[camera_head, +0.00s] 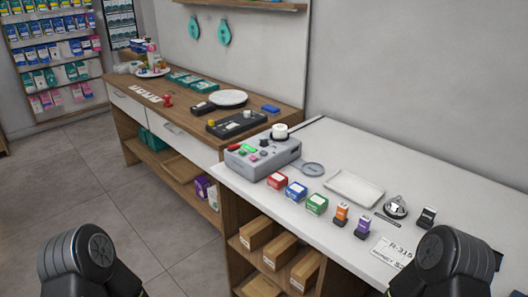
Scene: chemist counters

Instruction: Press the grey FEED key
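A grey machine (272,165) with a white roll (279,131) on top stands at the left end of the white counter. Its sloping top carries small keys, among them a green key (247,148). Their lettering is too small to read, so I cannot tell which is the grey FEED key. Dark rounded parts of my two arms show at the bottom left and bottom right, well apart from the machine. Neither gripper's fingers show.
Red (277,180), blue (297,190) and green (317,204) boxes stand right of the machine. A white tray (353,188) and a service bell (396,207) lie farther right. A wooden counter (195,101) adjoins on the left. Floor left of the counters is clear.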

